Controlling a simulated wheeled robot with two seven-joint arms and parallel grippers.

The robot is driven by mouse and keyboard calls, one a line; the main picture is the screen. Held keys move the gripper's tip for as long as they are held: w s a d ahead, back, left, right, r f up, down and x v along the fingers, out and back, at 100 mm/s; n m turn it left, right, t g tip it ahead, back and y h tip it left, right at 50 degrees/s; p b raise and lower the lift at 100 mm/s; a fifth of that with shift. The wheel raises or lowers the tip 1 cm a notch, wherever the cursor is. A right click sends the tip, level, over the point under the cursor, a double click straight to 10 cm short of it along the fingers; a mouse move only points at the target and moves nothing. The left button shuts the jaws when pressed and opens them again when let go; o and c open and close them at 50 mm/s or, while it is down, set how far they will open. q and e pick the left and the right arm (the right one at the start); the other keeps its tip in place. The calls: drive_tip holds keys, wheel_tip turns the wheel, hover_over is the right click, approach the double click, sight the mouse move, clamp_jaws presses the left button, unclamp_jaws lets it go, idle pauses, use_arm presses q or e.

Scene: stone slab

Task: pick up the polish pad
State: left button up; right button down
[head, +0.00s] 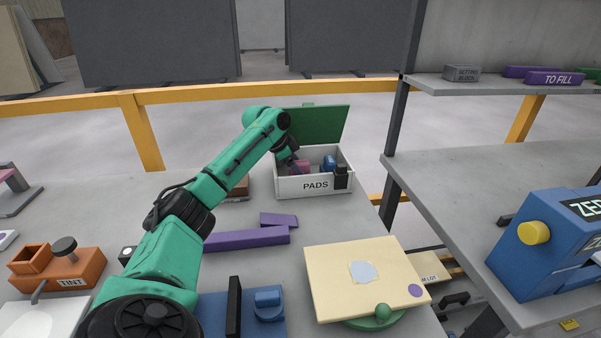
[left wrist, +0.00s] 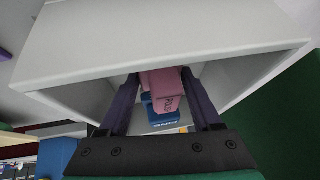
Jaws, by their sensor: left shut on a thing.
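The pink polish pad (head: 302,166) is inside the white box labelled PADS (head: 290,187), whose green lid (head: 318,122) stands open. My left gripper (head: 294,162) reaches into the box from above and is shut on the pink pad. In the left wrist view the pink pad (left wrist: 166,95), with partly readable lettering, sits between the two purple fingers (left wrist: 160,78). A blue pad (head: 329,162) is beside it in the box, and it shows behind the pink one in the left wrist view (left wrist: 160,117). My right gripper is out of view.
A black item (head: 341,177) is at the box's right front corner. Purple bars (head: 245,240) lie in front of the box. A cream slab (head: 362,275) rests on a green round stand (head: 375,322). An orange TINT holder (head: 60,268) is at left. A blue machine (head: 545,240) stands right.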

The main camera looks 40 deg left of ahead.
sight(302, 164)
use_arm(q)
drive_tip(key=shift+s+d+r, duration=0.15)
drive_tip(key=shift+r, duration=0.05)
wheel_tip(302, 164, up, 7)
drive_tip(key=shift+d+r, duration=0.15)
drive_tip(key=shift+s+d+f+b, duration=0.5)
drive_tip(key=shift+f+b, duration=0.05)
drive_tip(key=shift+f, duration=0.05)
drive_tip(key=s+d+b, duration=0.2)
drive_tip(key=s+d, duration=0.1)
drive_tip(key=d, duration=0.1)
drive_tip(key=s+d+b, duration=0.3)
drive_tip(key=s+d, duration=0.1)
drive_tip(key=d, duration=0.1)
drive_tip(key=s+d+b, duration=0.2)
drive_tip(key=s+d, duration=0.2)
drive_tip(key=d, duration=0.1)
drive_tip(key=shift+s+r, duration=0.1)
drive_tip(key=shift+r, duration=0.15)
